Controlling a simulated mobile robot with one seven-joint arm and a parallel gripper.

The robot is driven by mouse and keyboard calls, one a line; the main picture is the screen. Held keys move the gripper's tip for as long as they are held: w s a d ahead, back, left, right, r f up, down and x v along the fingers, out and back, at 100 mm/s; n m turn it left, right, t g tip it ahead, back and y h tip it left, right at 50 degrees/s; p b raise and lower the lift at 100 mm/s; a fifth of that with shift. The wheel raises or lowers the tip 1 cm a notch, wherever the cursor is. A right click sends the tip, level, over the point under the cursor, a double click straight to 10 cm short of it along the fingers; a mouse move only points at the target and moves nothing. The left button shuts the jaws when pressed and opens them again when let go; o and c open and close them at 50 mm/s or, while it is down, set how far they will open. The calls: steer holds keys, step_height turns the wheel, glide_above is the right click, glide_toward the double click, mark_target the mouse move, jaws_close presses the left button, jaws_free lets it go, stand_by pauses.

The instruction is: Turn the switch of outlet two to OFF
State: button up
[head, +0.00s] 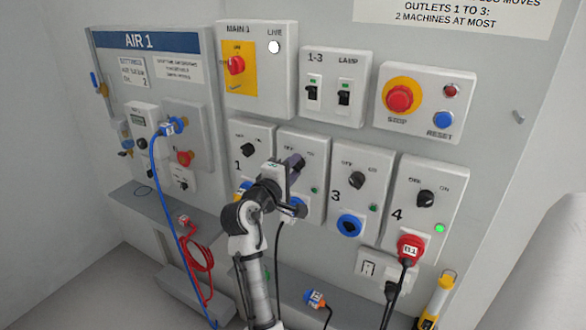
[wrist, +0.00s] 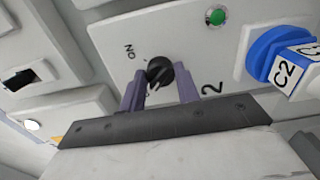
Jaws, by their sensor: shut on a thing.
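My gripper (wrist: 160,88) has its two purple fingers around the black rotary switch (wrist: 158,70) of outlet two, and it is shut on that switch. In the wrist view the panel is turned, with the ON mark left of the switch and the number 2 (wrist: 212,89) to the right. Which way the switch points is hard to tell. A blue plug marked C2 (wrist: 285,62) sits in the outlet. A green lamp (wrist: 215,17) shows on the same panel and looks dim.
Outlet three (head: 352,185) stands right of outlet two, with outlet four (head: 427,200) beyond it, its lamp bright green and a red plug (head: 411,247) in it. Outlet one (head: 250,140) is close on the left. Cables hang below, over a grey shelf (head: 345,280).

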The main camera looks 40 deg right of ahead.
steer(key=o, duration=1)
steer(key=shift+b+v, duration=1.95)
steer(key=shift+v, duration=5)
